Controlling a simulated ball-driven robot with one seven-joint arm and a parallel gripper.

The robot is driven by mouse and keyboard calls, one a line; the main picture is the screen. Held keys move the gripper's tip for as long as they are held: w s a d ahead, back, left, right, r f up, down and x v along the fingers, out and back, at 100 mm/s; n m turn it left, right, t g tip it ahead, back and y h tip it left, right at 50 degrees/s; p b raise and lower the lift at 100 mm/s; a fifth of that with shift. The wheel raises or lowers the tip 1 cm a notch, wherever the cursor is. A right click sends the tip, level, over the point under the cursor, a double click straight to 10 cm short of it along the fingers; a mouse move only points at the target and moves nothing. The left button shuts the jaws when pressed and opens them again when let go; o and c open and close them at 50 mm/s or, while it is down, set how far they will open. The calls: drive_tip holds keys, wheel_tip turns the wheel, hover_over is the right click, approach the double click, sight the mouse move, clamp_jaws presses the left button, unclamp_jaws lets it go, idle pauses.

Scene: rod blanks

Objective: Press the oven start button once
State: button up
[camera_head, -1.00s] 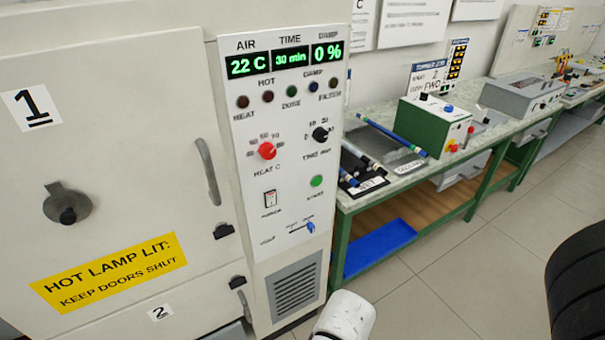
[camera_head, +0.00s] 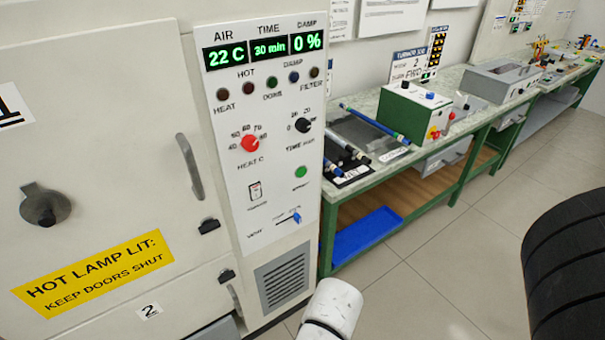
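The oven (camera_head: 110,120) fills the left, with its doors shut. Its control panel (camera_head: 275,215) faces me. The green round start button (camera_head: 301,171) sits on the panel's right side, below the black time knob (camera_head: 303,125). Its label is blurred. A white rounded part of my arm shows at the bottom, below and right of the panel, apart from the button. I cannot make out gripper fingers in this view.
A red heat knob (camera_head: 250,143), a white rocker switch (camera_head: 255,191) and a blue slider (camera_head: 296,217) are near the button. Right of the oven, a green-framed bench (camera_head: 345,202) holds rods and a green box (camera_head: 405,118).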

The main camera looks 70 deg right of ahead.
clamp_jaws()
idle(1.3)
